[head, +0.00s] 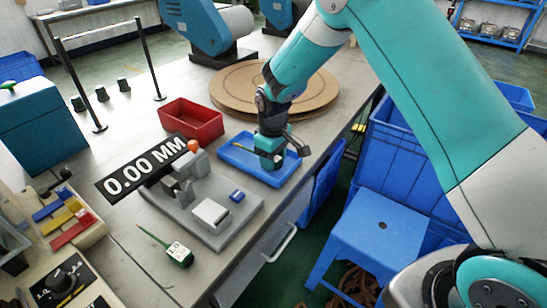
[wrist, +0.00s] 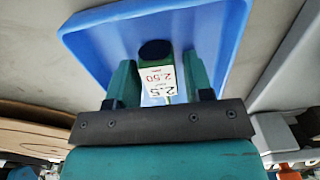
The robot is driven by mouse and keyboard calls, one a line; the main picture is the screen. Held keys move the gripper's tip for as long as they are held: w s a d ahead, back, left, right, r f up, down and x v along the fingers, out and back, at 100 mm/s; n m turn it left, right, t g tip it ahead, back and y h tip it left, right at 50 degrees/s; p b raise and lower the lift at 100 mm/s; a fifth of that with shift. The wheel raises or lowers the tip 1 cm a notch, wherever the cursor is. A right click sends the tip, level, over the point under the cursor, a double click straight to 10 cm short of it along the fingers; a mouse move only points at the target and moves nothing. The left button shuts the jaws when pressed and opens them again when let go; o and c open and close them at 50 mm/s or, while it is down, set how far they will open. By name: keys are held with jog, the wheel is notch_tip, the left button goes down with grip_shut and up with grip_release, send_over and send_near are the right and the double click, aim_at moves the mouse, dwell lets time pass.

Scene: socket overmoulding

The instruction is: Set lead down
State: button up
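I see no cable clearly enough to name it as the lead. My gripper (head: 271,160) is low over the blue tray (head: 238,152), pointing down. In the wrist view my gripper (wrist: 162,80) has its two green fingers apart. A dark green piece (wrist: 155,62) with a round black end and a white label marked 2.5 and 2.50 is between them. It lies close to the left finger, with a thin blue gap seeming to show at the right. I cannot tell whether it is gripped. The blue tray (wrist: 95,40) is behind it.
A red bin (head: 192,122) and a round wooden board (head: 235,85) stand beyond the tray. A grey fixture (head: 212,212) with a 0.00 MM display (head: 145,168) is nearer. A green tag marked 1.0 (head: 178,252) lies on the table. A blue stool (head: 372,235) stands right of the table.

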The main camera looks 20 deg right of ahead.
jog(key=shift+o, duration=0.5)
notch_tip(320, 180, up, 12)
jog(key=s+a+r+y, duration=0.2)
jog(key=s+a+r, duration=0.1)
jog(key=s+r, duration=0.8)
jog(key=s+a+y, duration=0.1)
jog(key=s+y, duration=0.1)
jog(key=s, duration=1.8)
jog(key=shift+a+r, duration=0.15)
jog(key=shift+a, duration=0.05)
notch_tip(320, 180, up, 7)
jog(key=p, duration=0.6)
jog(key=shift+f+p, duration=0.2)
jog(key=shift+p, duration=0.15)
